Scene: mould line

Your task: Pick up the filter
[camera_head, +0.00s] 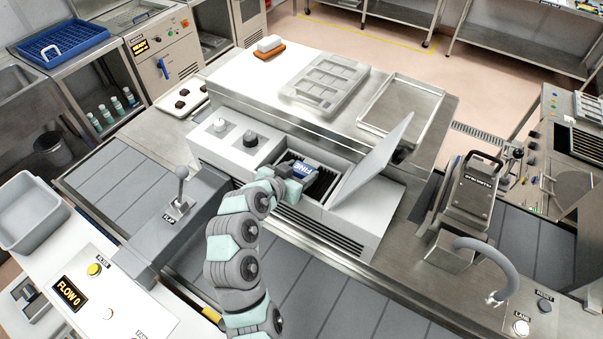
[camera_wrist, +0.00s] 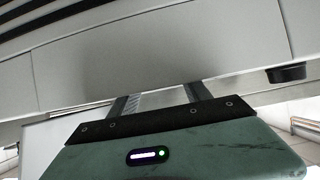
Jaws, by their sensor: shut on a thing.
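The filter (camera_head: 304,171) is a dark block with a blue label reading FINE. It is at the open compartment (camera_head: 345,165) of a light grey machine (camera_head: 222,152), tilted in the picture. I cannot tell whether it rests in the compartment or is held just above it. My gripper (camera_head: 288,172) reaches in from the front left and is shut on the filter's near end. In the wrist view my gripper's two fingers (camera_wrist: 160,98) run up behind a pale panel (camera_wrist: 160,50). Their tips and the filter are hidden there.
The machine's raised lid (camera_head: 372,158) stands tilted just right of the compartment. Two knobs (camera_head: 250,139) are on its top to the left. A lever (camera_head: 179,190) stands at the left. A metal press (camera_head: 470,187) is at the right. A grey mould tray (camera_head: 325,82) lies behind.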

